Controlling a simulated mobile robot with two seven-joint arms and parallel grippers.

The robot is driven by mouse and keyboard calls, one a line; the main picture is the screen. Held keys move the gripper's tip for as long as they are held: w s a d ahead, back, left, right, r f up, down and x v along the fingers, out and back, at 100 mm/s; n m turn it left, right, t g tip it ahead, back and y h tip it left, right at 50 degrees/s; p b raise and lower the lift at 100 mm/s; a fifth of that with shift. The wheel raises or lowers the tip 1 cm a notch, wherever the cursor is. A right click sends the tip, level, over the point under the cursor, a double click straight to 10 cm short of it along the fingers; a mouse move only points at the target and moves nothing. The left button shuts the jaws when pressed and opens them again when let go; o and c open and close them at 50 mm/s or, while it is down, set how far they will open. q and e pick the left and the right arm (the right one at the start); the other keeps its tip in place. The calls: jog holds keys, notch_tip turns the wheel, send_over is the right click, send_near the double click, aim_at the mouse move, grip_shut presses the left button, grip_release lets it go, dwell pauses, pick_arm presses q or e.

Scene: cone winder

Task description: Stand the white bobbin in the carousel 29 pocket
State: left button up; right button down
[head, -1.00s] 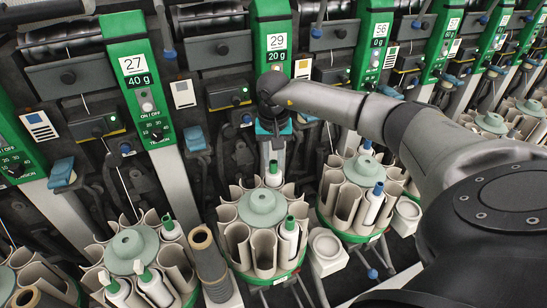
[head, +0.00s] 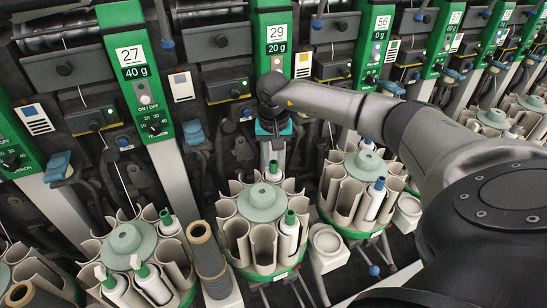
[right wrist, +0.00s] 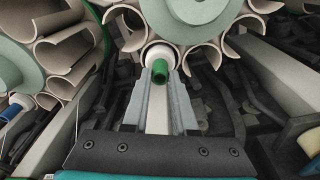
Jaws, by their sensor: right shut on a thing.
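The carousel (head: 230,240) below the 29 panel is a ring of cream, open-topped pockets around a grey-green hub (head: 262,202). My right gripper (head: 273,143) points down at its far side. It is shut on the white bobbin (head: 273,177) near its green tip. In the right wrist view the gripper (right wrist: 159,88) has a finger on each side of the green tip (right wrist: 158,71). The bobbin's white body (right wrist: 160,53) lies at a cream pocket (right wrist: 180,45) on the carousel's rim; how deep it sits is hidden. My left gripper is not in view.
Another green-tipped white bobbin (head: 289,235) stands in the same carousel, at the near right. Neighbouring carousels stand left (head: 125,240) and right (head: 363,163), with bobbins in some pockets. The green 29 panel (head: 275,50) rises just behind my gripper. A brown tube (head: 208,258) stands between carousels.

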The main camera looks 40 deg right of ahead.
jog(key=c, duration=0.6)
grip_release()
jog(key=r, duration=0.5)
jog(key=s+r+p, duration=0.1)
jog(key=r, duration=0.4)
jog(key=a+r, duration=0.1)
jog(key=r, duration=0.4)
jog(key=shift+s+r+p, duration=0.1)
jog(key=shift+s+p, duration=0.05)
jog(key=shift+p, duration=0.2)
